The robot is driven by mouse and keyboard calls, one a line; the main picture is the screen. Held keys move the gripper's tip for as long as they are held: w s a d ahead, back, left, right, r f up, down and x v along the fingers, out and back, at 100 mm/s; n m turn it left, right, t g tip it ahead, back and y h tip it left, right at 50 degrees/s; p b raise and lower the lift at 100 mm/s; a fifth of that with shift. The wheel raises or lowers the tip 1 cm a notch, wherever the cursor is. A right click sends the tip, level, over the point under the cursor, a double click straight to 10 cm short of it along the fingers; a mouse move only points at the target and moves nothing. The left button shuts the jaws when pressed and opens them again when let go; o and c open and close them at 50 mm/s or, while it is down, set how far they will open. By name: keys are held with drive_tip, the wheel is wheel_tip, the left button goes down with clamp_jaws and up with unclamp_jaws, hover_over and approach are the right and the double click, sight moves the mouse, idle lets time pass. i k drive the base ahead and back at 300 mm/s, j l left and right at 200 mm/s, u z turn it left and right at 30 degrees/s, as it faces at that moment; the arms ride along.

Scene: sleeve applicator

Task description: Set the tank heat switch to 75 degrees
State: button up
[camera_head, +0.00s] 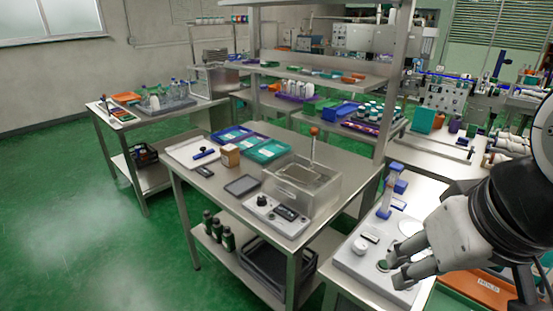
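The tank (318,188) is a steel open-topped box on the middle steel table, with an upright rod topped by an orange knob. A light control panel (270,222) sits at its front, with a dark dial (262,200) at the left and a dark display or label (287,213) at the right. Which control is the heat switch, and its setting, are too small to read. My gripper (390,269) is at the lower right, above a white device on the right-hand table, well apart from the tank panel. Its fingers look spread, with nothing clearly held.
The white device (352,262) with a blue-topped post (390,192) stands on the right table. A dark flat pad (241,185), a wooden block (230,155) and teal trays (268,150) lie left of the tank. An overhead shelf post (392,90) rises behind. The green floor at left is clear.

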sight(262, 202)
drive_tip(key=i+j, duration=0.2)
drive_tip(key=j, duration=0.15)
drive_tip(key=i+j, duration=0.45)
drive_tip(key=j, duration=0.25)
